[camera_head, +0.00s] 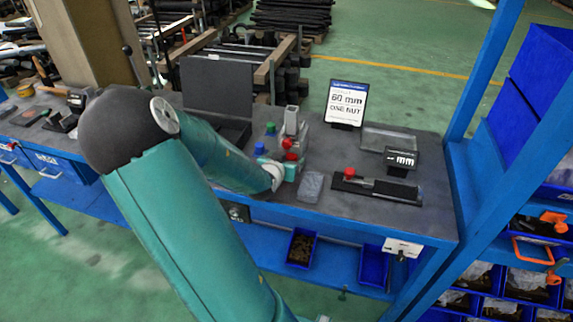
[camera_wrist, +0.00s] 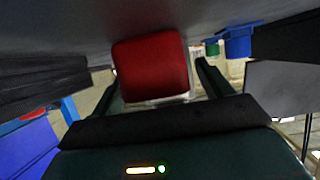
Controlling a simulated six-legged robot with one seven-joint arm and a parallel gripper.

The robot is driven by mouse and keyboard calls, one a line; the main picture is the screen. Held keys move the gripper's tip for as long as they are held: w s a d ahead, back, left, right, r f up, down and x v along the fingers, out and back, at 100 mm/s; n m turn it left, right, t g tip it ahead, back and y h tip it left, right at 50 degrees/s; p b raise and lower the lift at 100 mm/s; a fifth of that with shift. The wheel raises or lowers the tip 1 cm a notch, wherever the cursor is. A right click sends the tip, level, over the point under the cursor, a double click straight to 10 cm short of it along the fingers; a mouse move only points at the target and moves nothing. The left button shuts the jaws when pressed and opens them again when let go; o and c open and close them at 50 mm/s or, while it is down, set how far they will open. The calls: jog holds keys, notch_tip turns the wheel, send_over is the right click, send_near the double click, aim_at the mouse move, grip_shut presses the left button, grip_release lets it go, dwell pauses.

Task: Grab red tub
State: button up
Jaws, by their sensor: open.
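The red tub (camera_wrist: 152,66) is large and near in the wrist view, between the two dark fingers of my gripper (camera_wrist: 157,72). The fingers are spread, one on each side of it, with a visible gap to the right finger. I cannot tell whether the left finger touches it. In the head view, my gripper (camera_head: 290,168) is low over the bench, beside small red shapes (camera_head: 291,157). My gripper partly hides them, so their outlines are unclear.
A blue tub (camera_head: 260,148) and a green tub (camera_head: 270,128) stand close by; the blue one also shows in the wrist view (camera_wrist: 238,42). A grey upright block (camera_head: 291,120) is behind. A sign (camera_head: 346,103) and a black fixture (camera_head: 378,187) lie to the right on the bench (camera_head: 420,222).

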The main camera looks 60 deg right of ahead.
jog(key=shift+s+a+r, duration=0.1)
jog(key=shift+a, duration=0.05)
jog(key=c, duration=1.1)
jog(key=shift+r, duration=0.1)
